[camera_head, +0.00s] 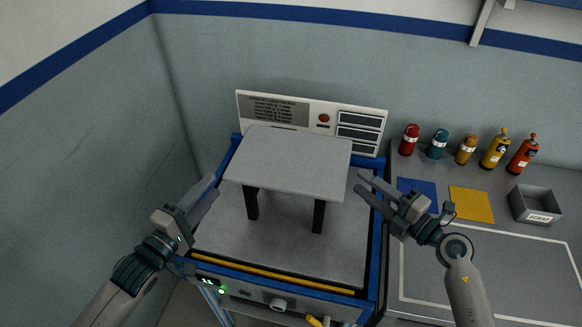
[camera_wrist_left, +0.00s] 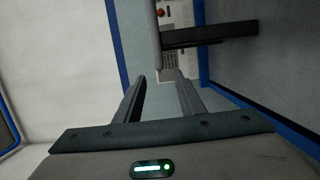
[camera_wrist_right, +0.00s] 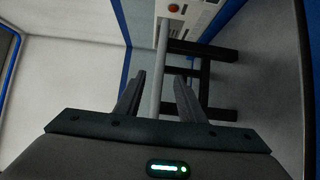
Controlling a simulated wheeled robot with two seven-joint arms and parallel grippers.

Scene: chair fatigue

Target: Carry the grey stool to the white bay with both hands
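The grey stool (camera_head: 290,160), with a flat grey seat and black legs, stands upright on the grey bed of a blue-framed machine. My left gripper (camera_head: 213,187) is open and empty, just left of the seat. In the left wrist view the seat (camera_wrist_left: 152,40) shows ahead of the open fingers (camera_wrist_left: 160,75). My right gripper (camera_head: 360,181) is open, just right of the seat. In the right wrist view the thin seat edge (camera_wrist_right: 158,80) lines up with the gap between the fingers (camera_wrist_right: 160,76). The white-outlined bay (camera_head: 490,275) on the right bench is empty.
A control panel (camera_head: 310,118) stands behind the stool. Several canisters (camera_head: 465,150), a blue mat (camera_head: 417,190), a yellow mat (camera_head: 471,204) and a scrap bin (camera_head: 535,203) sit on the bench behind the bay. A yellow bar (camera_head: 270,272) runs along the machine's front.

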